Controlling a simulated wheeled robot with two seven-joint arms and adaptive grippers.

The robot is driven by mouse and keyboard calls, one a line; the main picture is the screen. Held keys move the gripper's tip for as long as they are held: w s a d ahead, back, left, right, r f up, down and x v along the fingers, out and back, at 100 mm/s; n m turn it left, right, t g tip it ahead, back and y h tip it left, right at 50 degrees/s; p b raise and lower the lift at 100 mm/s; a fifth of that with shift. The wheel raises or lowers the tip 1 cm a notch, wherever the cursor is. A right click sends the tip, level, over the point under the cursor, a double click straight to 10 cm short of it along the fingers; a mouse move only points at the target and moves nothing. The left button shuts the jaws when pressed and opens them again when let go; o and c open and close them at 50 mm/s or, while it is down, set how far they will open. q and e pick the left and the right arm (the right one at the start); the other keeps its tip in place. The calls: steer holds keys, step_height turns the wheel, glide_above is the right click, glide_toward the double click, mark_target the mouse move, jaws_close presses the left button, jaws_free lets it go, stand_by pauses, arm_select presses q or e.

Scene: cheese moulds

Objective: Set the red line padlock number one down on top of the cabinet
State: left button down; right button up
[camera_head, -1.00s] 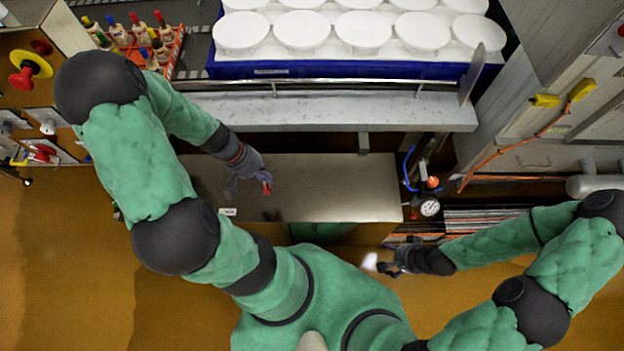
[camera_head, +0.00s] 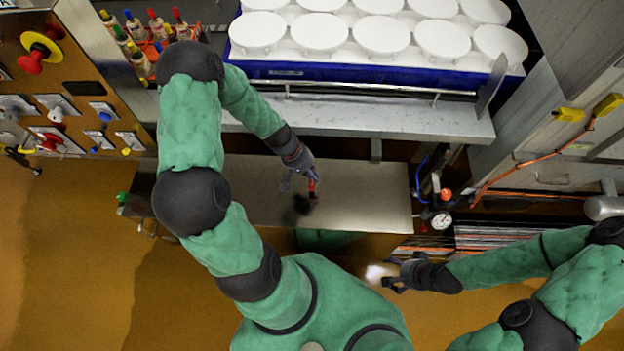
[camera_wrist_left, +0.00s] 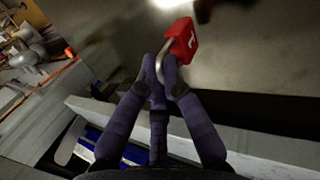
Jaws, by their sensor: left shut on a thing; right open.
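The red padlock (camera_wrist_left: 181,40) with a white mark on its body is held by its metal shackle between the fingertips of my left gripper (camera_wrist_left: 160,75) in the left wrist view. In the head view the padlock is a small red shape (camera_head: 312,187) at the tip of my left gripper (camera_head: 302,176), over the grey cabinet top (camera_head: 365,195). A dark shadow lies on the cabinet top just below it, and the padlock looks to be above the surface.
A shelf ledge (camera_head: 400,120) with a rail and a blue crate (camera_head: 360,78) of white moulds stands behind the cabinet. A gauge (camera_head: 441,221) and blue hose are at its right. The cabinet top around the padlock is clear.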

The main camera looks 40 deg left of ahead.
arm_select(q)
steer(key=shift+f+b, duration=0.5)
steer(key=shift+f, duration=0.9)
steer(key=shift+f, duration=0.1)
steer(key=c, duration=1.4)
jaws_free()
steer(key=shift+s, duration=0.1)
steer(key=shift+r, duration=0.25)
steer(key=p+v, duration=0.4)
steer(key=v, duration=0.7)
steer(key=shift+a+r, duration=0.2)
steer(key=shift+r, duration=0.1)
steer(key=s+d+f+m, duration=0.1)
steer(key=s+d+f, duration=0.1)
steer(key=d+f, duration=0.2)
steer(key=s+d+f+m+g, duration=0.1)
steer(key=d+f, duration=0.3)
steer(key=d, duration=0.7)
steer(key=s+d+f+m, duration=0.3)
steer(key=s+d+f, duration=0.1)
steer(key=d, duration=0.4)
steer(key=shift+f+g+y, duration=0.3)
steer(key=shift+f, duration=0.35)
